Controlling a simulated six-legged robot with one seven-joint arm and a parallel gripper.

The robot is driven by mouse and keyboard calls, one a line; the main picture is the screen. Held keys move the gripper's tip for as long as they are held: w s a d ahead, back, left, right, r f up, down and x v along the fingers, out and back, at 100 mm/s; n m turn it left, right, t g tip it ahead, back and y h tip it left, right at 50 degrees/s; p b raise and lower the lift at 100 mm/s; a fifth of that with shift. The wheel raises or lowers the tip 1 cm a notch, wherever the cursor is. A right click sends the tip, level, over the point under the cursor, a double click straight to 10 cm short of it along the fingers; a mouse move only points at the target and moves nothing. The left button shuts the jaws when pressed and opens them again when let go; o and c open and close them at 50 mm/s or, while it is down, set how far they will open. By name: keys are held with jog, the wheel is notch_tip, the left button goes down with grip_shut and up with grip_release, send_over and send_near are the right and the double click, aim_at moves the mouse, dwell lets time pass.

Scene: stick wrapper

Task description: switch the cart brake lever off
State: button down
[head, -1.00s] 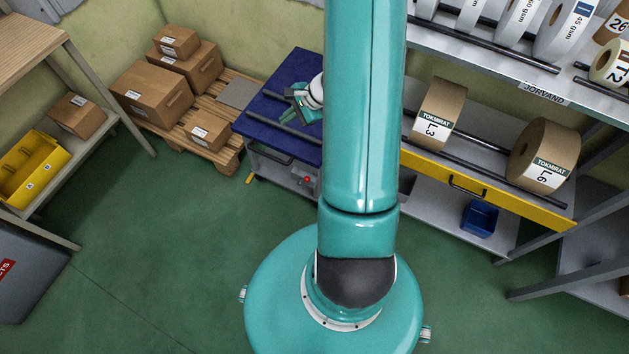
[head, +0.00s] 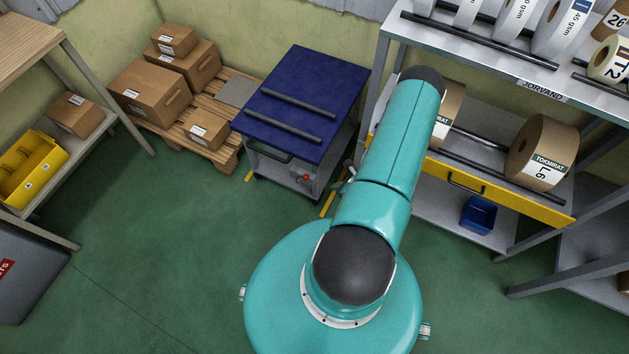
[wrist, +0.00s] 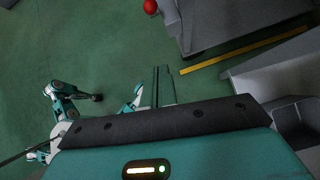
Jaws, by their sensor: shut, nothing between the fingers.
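The cart (head: 290,75) has a blue top with two dark bars and stands left of my arm in the head view. Its brake lever shows as a small red knob (head: 306,177) low on the cart's near side. In the wrist view the red knob (wrist: 150,6) is at the top edge, beside the grey cart body; most of its stem is cut off. My gripper (wrist: 165,72) shows in the wrist view as narrow teal fingers, shut and empty, below and apart from the knob. In the head view my arm hides most of the gripper.
A grey rack (head: 520,198) with paper rolls stands right of the cart. A pallet (head: 228,152) with boxes stands at its left. Yellow tape (wrist: 245,50) marks the floor by the cart. Green floor (head: 165,245) is open in front of the cart.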

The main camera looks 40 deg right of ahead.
jog(key=w+a+f, duration=0.2)
jog(key=w+f, duration=0.4)
jog(key=w, duration=0.3)
jog(key=shift+w+a, duration=0.2)
jog(key=shift+w, duration=0.2)
